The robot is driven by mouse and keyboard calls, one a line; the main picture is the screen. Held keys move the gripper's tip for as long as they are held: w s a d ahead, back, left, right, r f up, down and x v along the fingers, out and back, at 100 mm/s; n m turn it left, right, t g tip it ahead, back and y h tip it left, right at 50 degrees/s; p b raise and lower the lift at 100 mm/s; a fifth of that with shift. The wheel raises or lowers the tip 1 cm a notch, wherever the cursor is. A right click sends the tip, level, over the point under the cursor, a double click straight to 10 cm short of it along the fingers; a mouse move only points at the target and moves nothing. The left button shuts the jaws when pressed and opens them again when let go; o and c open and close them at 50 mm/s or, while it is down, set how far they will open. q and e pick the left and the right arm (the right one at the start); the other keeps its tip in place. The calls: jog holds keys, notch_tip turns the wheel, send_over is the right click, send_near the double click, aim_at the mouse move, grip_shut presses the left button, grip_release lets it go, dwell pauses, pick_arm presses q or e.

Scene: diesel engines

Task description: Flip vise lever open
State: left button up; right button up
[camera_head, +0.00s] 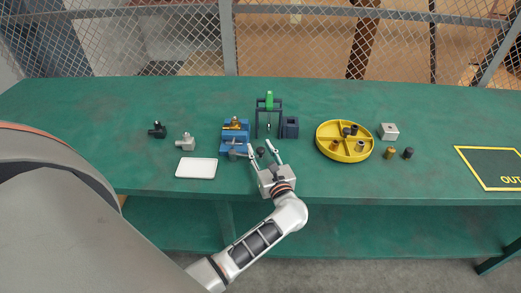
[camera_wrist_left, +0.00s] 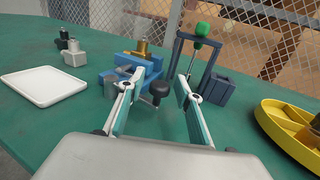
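The blue vise (camera_head: 235,138) stands on the green table, with a brass-coloured part (camera_head: 234,124) on top. It also shows in the left wrist view (camera_wrist_left: 115,78). A black knob (camera_wrist_left: 159,88), apparently the end of the vise lever, sticks out to the vise's right; the head view shows it too (camera_head: 261,151). My left gripper (camera_head: 260,146) is open, with its fingers spread on either side of the knob. In the left wrist view the knob appears between the fingers (camera_wrist_left: 156,88), and I see no contact. My right gripper is not in view.
A dark frame with a green handle (camera_head: 269,100) and a dark blue block (camera_head: 290,128) stand close behind. A white tray (camera_head: 197,168) lies left of the gripper. A yellow round tray (camera_head: 331,152) with several parts sits right. The table's front edge is near.

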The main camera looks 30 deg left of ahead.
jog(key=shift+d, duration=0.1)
pick_arm(q)
jog(key=shift+c, duration=0.8)
grip_shut()
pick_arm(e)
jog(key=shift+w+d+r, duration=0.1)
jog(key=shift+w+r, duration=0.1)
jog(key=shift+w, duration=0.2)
